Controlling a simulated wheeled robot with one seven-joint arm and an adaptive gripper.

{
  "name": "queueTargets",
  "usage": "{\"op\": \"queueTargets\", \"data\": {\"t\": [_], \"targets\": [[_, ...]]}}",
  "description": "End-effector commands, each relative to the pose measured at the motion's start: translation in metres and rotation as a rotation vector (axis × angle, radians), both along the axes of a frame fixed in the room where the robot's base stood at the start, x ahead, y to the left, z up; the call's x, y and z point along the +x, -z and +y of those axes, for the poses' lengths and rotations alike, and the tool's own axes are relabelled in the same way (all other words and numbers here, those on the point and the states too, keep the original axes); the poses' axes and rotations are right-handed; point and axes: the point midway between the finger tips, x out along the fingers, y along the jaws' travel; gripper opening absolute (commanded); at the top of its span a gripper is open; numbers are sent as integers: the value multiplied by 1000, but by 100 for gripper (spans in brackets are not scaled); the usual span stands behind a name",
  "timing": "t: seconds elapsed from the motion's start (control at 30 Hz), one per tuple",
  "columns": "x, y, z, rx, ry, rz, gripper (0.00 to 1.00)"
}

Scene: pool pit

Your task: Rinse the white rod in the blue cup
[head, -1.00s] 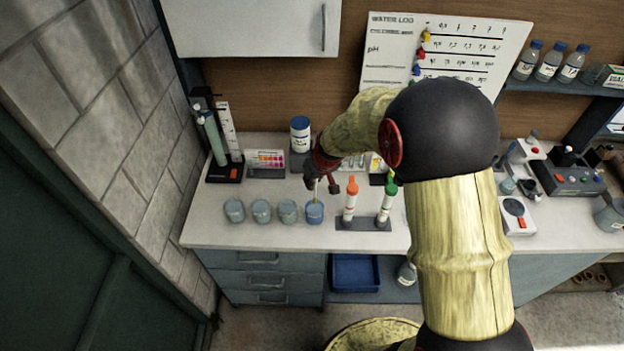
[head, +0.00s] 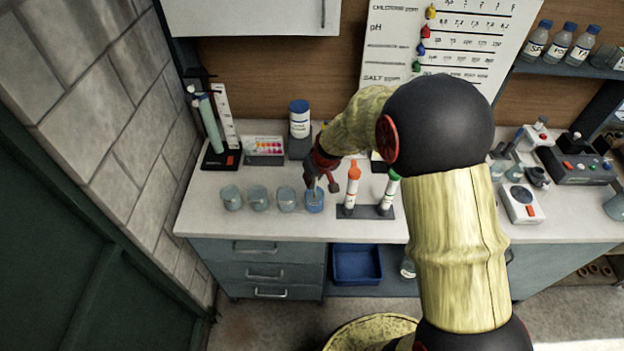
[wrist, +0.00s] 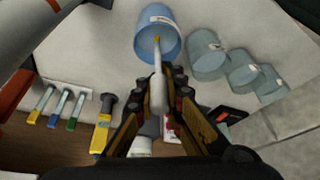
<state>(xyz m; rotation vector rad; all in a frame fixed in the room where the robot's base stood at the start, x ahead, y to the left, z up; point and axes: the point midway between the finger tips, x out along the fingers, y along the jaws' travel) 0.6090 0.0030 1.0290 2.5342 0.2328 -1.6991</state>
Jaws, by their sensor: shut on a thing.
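The white rod (wrist: 159,80) has a yellow tip and is held between the fingers of my gripper (wrist: 160,105). In the wrist view its tip overlaps the opening of the blue cup (wrist: 157,15); how deep it sits I cannot tell. In the head view the blue cup (head: 314,203) is the rightmost of a row of cups at the bench front. My gripper (head: 322,183) is just above and behind it, pointing down, with the rod (head: 315,188) reaching toward the cup mouth. My arm hides part of the bench behind.
Paler cups (head: 286,200) stand close to the left of the blue cup. A rack holds an orange-capped tube (head: 352,188) and a green-capped tube (head: 389,190) close on the right. A blue-lidded jar (head: 299,120) and a color card (head: 263,146) are behind. The bench's front strip is clear.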

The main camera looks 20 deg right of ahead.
Motion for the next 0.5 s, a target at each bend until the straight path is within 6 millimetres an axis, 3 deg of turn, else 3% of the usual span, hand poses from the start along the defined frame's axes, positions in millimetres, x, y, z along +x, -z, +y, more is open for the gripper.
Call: {"op": "queueTargets", "data": {"t": [0.5], "targets": [[0,10,0,0,0,0,0]]}}
